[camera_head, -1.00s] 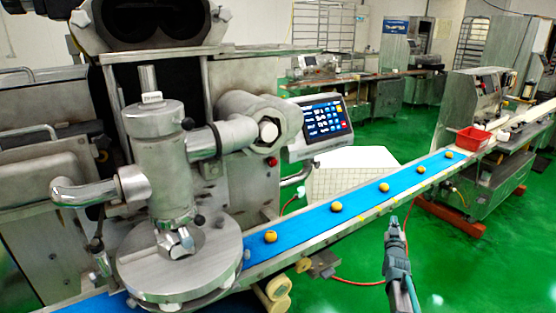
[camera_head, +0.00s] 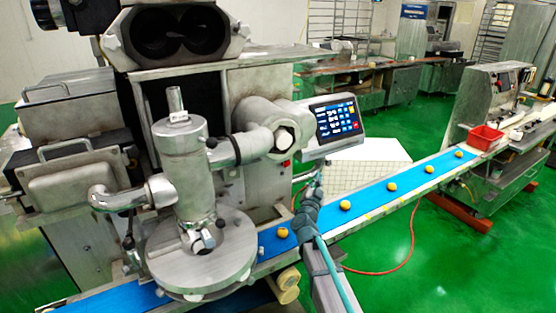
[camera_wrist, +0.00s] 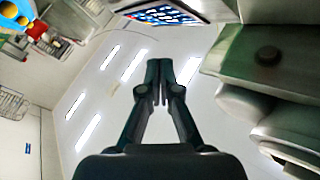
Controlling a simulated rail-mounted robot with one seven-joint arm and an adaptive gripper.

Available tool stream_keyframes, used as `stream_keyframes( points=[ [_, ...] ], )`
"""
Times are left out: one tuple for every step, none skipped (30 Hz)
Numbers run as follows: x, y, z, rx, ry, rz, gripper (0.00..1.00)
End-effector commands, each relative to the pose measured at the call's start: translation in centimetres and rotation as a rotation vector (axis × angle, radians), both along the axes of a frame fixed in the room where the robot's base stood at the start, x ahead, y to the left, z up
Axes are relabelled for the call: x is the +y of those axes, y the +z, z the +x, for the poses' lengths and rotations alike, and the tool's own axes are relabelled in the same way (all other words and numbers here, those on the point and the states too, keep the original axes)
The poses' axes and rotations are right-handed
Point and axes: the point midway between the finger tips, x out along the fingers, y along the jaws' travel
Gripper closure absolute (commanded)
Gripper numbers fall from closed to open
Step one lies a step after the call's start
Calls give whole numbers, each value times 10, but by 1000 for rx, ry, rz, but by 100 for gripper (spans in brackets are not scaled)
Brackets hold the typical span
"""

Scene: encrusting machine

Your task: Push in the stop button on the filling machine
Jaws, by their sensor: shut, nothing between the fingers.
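The filling machine (camera_head: 270,85) stands at the left. Its control panel (camera_head: 336,118) has a dark screen with blue and coloured keys; a small red patch shows at its lower right. The panel's lower part also shows at the top of the wrist view (camera_wrist: 165,10). A small red spot (camera_head: 285,163) shows on the machine body left of the panel. I cannot tell which is the stop button. My gripper (camera_head: 319,170) is just below the panel and apart from it, pointing up. In the wrist view its fingers (camera_wrist: 158,72) are together and empty.
A blue conveyor belt (camera_head: 375,199) with several yellow balls runs past behind my gripper to another machine with a red tray (camera_head: 486,137). The filling machine's round metal plate (camera_head: 205,255) is at lower left. Green floor (camera_head: 450,265) is open at right.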

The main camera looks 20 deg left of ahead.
Motion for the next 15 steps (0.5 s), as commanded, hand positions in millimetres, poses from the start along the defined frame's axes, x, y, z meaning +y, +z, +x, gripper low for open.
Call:
stream_keyframes(
  points=[
    [10, 5, -6, 11, 10, 24, 100],
    [14, 5, -8, 18, 14, 38, 100],
    [19, 5, -11, 26, 19, 54, 100],
    [22, 5, -13, 31, 22, 62, 100],
    [25, 4, -14, 35, 25, 71, 100],
    [27, 4, -16, 40, 28, 80, 100],
    [29, 4, -16, 43, 29, 85, 100],
    [30, 4, -17, 45, 30, 89, 100],
    [31, 4, -18, 46, 30, 93, 100],
    [31, 3, -18, 47, 31, 95, 100],
    [31, 3, -18, 49, 31, 96, 100],
    [32, 3, -18, 49, 31, 96, 100],
    [32, 3, -18, 49, 31, 96, 100],
    [31, 3, -18, 49, 31, 96, 100],
    [31, 3, -18, 49, 31, 96, 100]
  ],
)
